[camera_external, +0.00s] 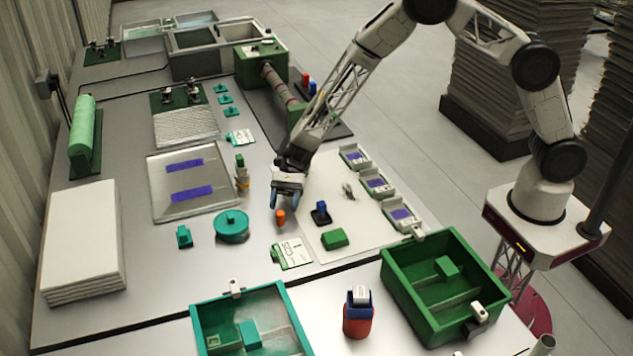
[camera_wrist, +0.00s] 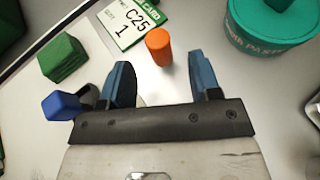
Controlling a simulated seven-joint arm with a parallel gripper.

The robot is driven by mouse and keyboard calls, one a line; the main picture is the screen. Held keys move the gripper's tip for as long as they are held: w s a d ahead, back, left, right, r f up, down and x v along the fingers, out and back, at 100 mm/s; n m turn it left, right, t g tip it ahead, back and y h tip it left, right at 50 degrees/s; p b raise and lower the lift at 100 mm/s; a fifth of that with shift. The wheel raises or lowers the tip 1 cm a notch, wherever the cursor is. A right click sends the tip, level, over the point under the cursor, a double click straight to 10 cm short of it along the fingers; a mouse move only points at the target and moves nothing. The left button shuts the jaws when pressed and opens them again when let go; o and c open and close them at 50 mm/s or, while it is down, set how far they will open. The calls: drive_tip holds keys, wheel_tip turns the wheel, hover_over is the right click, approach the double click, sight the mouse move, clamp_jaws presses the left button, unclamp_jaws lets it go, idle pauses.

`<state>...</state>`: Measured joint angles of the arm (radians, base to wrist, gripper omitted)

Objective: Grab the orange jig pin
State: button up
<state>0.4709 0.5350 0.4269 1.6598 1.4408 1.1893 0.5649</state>
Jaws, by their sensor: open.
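The orange jig pin (camera_external: 281,217) stands on the grey table in the external view, just below my gripper. It is a small orange cylinder. In the wrist view the orange jig pin (camera_wrist: 159,46) lies ahead of and between my two blue fingers, a little beyond their tips. My gripper (camera_external: 284,196) is open and empty, with its fingers pointing down close to the pin. The wrist view also shows my gripper (camera_wrist: 165,75) with its fingers wide apart. Neither finger appears to touch the pin.
A blue-topped black piece (camera_external: 321,212) and a green block (camera_external: 334,238) stand to the right. A teal round container (camera_external: 231,226) is at left, and a C25 card (camera_external: 292,254) lies in front. A green crate (camera_external: 398,299) stands front right. Bare table surrounds the pin.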

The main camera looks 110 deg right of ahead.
sight(279, 223)
drive_tip(key=shift+x, duration=0.75)
drive_tip(key=shift+w+a, duration=0.1)
drive_tip(key=shift+x, duration=2.5)
drive_tip(key=shift+c, duration=0.3)
drive_tip(key=c, duration=1)
